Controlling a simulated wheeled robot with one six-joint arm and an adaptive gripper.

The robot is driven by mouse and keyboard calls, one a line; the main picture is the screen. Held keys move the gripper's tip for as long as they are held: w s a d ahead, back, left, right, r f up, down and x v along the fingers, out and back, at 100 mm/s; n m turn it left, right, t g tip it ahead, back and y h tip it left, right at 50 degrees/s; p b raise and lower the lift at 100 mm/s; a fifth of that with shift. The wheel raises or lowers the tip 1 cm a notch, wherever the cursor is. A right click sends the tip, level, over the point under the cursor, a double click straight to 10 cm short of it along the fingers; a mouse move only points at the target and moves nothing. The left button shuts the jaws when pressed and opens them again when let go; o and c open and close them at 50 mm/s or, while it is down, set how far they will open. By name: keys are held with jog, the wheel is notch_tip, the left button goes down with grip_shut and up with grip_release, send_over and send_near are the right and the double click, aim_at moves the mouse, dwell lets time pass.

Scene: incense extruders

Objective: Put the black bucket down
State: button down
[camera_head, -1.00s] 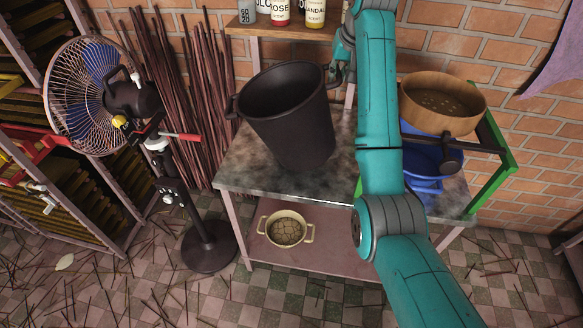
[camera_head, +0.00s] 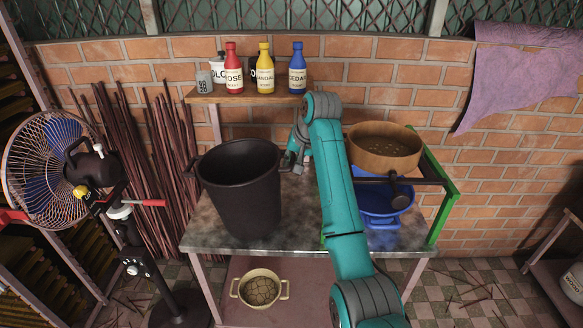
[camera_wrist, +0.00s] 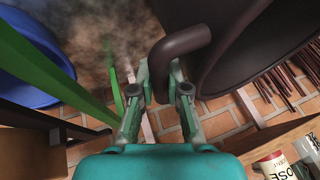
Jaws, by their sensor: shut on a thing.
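The black bucket (camera_head: 240,190) is upright at the left part of the grey metal table (camera_head: 320,235), with its base near the front edge. It looks to be on or just above the tabletop; I cannot tell for sure whether it touches. My gripper (camera_head: 294,160) is at the bucket's right side, by the rim, partly hidden by my arm. In the wrist view the bucket (camera_wrist: 250,45) fills the upper right, and its curved side handle (camera_wrist: 185,42) runs down to my gripper (camera_wrist: 162,85), which is shut on it.
A wooden sieve (camera_head: 385,146) sits on a green stand (camera_head: 440,205) above a blue basin (camera_head: 382,198) on the right. A shelf (camera_head: 250,97) behind holds several bottles. A beige pot (camera_head: 262,288) is on the lower shelf. A fan (camera_head: 45,170) stands left.

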notch_tip(320, 180, down, 2)
jog(key=c, duration=1.2)
grip_release()
jog(key=shift+o, duration=0.2)
jog(key=v, duration=1.2)
